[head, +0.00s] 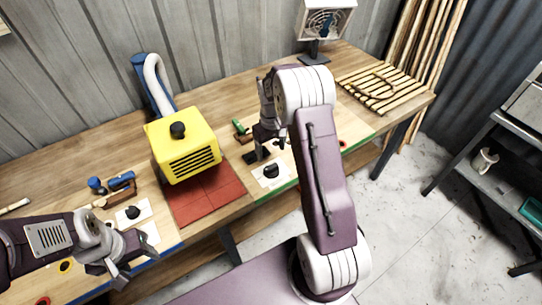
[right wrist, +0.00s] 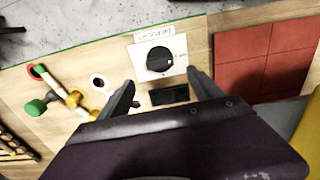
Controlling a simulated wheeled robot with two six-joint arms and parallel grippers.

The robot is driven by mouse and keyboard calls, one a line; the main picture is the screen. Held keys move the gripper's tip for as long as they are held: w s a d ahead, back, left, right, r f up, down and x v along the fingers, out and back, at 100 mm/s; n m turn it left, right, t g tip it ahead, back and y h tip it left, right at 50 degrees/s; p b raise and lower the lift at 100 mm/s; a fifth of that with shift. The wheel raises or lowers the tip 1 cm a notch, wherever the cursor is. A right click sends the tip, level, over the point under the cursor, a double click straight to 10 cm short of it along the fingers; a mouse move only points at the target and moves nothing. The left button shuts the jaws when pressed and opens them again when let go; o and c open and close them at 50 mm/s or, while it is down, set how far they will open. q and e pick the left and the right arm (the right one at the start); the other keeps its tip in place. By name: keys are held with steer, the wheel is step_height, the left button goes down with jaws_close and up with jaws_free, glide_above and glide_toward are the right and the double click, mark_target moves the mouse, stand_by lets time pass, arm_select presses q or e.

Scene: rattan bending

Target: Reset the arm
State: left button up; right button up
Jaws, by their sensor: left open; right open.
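My right arm stands raised in the middle of the head view. Its gripper (head: 267,148) points down over the workbench, open and empty. In the right wrist view its two fingers (right wrist: 161,77) are spread, with a white plate (right wrist: 175,50) carrying a black knob (right wrist: 159,59) seen beyond them. The knob also shows in the head view (head: 270,171). I cannot tell how high the fingers are above the bench. My left gripper (head: 134,266) is open and empty at the lower left, over the bench's front edge.
A fan (head: 325,24) and a slatted wooden rack (head: 381,84) are at the back right. Blue-ended tools (head: 120,182) lie on the left. A grey shelf (head: 497,163) stands right, across open floor.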

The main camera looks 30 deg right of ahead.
stand_by(0.4)
steer(key=s+a+r+n+t, duration=0.15)
steer(key=s+a+r, duration=0.25)
steer(key=a+r, duration=0.4)
steer(key=s+a+f+m, duration=0.1)
steer(key=s, duration=0.6)
steer(key=s+a+f+m, duration=0.2)
steer(key=s, duration=0.5)
steer(key=shift+s+f, duration=0.3)
steer(key=shift+s, duration=0.1)
